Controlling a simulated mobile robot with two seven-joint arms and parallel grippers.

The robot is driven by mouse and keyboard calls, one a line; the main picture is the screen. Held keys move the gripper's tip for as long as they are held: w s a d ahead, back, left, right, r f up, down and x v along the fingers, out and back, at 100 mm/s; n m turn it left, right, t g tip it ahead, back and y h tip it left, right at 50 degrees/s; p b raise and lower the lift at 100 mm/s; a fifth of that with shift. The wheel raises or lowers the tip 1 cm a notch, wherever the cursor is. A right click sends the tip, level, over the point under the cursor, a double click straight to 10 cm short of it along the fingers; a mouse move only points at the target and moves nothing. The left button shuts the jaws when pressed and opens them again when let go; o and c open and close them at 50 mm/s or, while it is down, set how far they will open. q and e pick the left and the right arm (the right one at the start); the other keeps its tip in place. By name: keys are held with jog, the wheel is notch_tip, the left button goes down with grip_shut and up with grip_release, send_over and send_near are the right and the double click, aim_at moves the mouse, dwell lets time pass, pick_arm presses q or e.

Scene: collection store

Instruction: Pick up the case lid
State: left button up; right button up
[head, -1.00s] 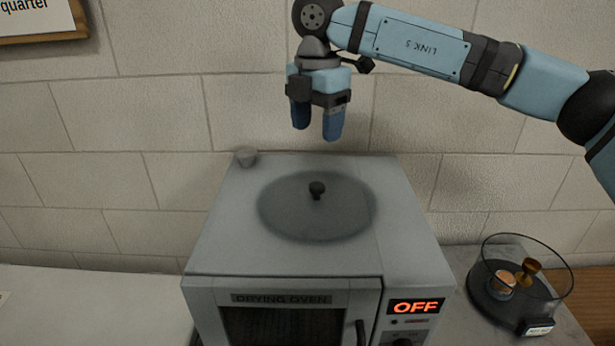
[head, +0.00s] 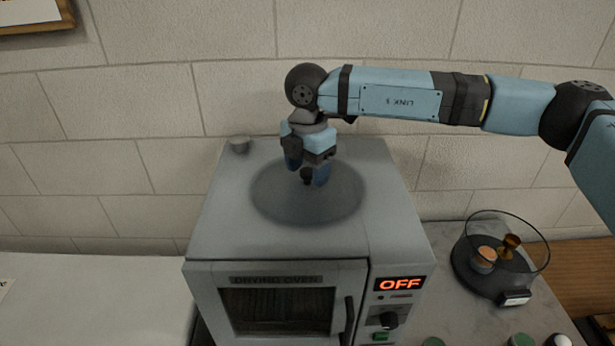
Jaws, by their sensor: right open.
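The case lid (head: 285,203) is a round, see-through grey disc with a dark knob (head: 307,176) at its middle. It lies flat on top of the drying oven (head: 230,225). My right gripper (head: 307,174) is open and points down over the lid, with its fingertips on either side of the knob. Whether the fingers touch the knob cannot be told. My left gripper is not in view.
An open round glass case (head: 462,272) with small orange-brown objects in it stands on the counter right of the oven. A small grey cup-like piece (head: 239,145) is at the oven's back left corner.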

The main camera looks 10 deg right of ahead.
jog(key=shift+w+f, duration=0.1)
jog(key=shift+f, duration=0.65)
jog(key=c, duration=1.1)
jog(key=shift+r, duration=0.1)
